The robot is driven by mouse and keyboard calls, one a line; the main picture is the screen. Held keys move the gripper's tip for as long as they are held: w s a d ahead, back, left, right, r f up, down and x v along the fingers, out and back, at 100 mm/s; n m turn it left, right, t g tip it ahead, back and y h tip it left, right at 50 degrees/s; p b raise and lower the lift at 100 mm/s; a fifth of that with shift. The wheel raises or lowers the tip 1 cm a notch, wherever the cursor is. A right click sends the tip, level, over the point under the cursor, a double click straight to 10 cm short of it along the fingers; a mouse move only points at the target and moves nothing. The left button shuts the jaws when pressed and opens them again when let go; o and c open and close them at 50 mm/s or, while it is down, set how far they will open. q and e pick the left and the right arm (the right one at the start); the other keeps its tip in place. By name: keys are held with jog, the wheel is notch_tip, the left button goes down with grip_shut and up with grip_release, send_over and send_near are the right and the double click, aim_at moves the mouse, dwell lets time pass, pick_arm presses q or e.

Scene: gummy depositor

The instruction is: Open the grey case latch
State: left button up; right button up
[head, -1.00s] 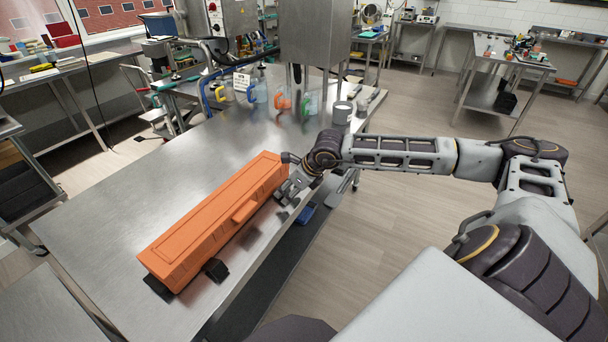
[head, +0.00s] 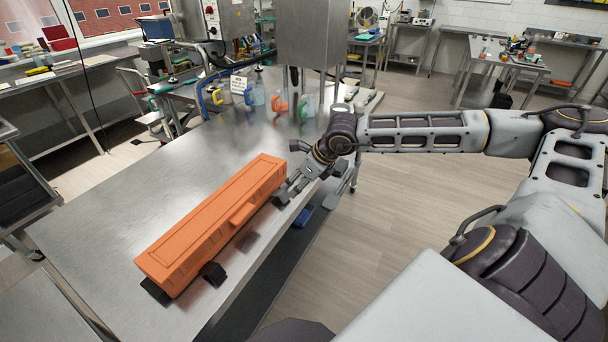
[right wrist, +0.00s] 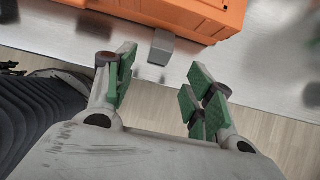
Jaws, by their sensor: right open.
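A long orange case (head: 215,222) lies closed on the steel table. It also shows at the top of the right wrist view (right wrist: 190,12). A dark latch (head: 213,274) sticks out from its front side near the near end. In the right wrist view a grey latch (right wrist: 161,47) juts from the case's lower edge, just beyond my fingertips. My right gripper (head: 283,195) is beside the far end of the case's front side, partly hiding that spot in the head view. In the right wrist view its green-padded fingers (right wrist: 160,80) are apart with nothing between them. My left gripper is not in view.
The steel table (head: 95,225) is bare left of the case. Several jugs with coloured handles (head: 280,103) stand farther back, by the depositor (head: 315,40). A blue object (head: 303,216) is below the table edge near my right gripper.

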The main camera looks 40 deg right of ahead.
jog(key=shift+v, duration=2)
jog(key=shift+a, duration=0.1)
